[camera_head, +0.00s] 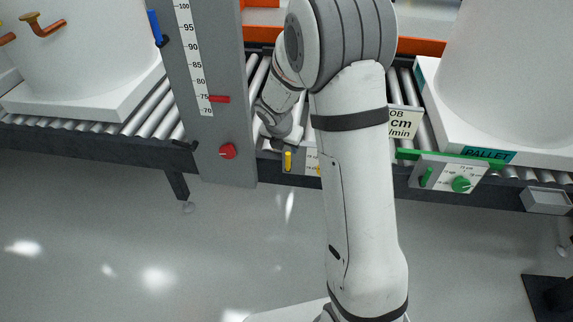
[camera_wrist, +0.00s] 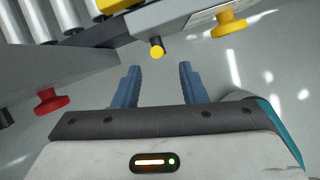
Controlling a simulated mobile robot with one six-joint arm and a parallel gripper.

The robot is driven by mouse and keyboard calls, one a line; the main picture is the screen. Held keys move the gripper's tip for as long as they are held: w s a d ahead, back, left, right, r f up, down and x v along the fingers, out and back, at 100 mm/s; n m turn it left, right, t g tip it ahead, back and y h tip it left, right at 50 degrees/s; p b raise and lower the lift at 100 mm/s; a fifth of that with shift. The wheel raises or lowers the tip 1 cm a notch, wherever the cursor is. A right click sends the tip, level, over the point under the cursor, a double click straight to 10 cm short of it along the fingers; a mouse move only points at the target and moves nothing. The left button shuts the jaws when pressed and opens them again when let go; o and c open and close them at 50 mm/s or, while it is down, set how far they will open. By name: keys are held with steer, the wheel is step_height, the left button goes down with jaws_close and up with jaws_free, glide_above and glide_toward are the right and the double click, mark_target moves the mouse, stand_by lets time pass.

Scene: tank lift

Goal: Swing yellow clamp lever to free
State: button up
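The yellow clamp lever (camera_head: 288,161) stands upright on a small panel at the conveyor's front edge in the head view. In the wrist view a short yellow peg (camera_wrist: 157,50), which looks like this lever seen nearly end-on, lies just beyond my fingertips. My gripper (camera_wrist: 160,68) is open, with its two blue fingers apart and nothing between them. The peg lines up with the gap between the fingers. No contact shows. In the head view my wrist is above the lever, and my arm hides the fingers and part of the panel.
A yellow knob (camera_wrist: 229,22) is to the right of the peg. A red knob (camera_head: 228,151) sits on the grey scale post (camera_head: 215,120) to the left. A green lever (camera_head: 427,177) and green knob (camera_head: 461,184) are on the right panel. White tanks stand either side.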

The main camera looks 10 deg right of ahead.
mark_target(287, 154)
steer(key=shift+w+f+n, duration=0.2)
steer(key=shift+f, duration=0.35)
steer(key=shift+w+f+n, duration=0.15)
steer(key=shift+f+n, duration=0.05)
steer(key=shift+f, duration=0.3)
steer(key=b+x, duration=0.3)
steer(key=x, duration=0.3)
steer(key=shift+w+d+f, duration=0.1)
steer(key=shift+w+f, duration=0.1)
steer(key=shift+f, duration=0.1)
steer(key=shift+c, duration=0.2)
jaws_close()
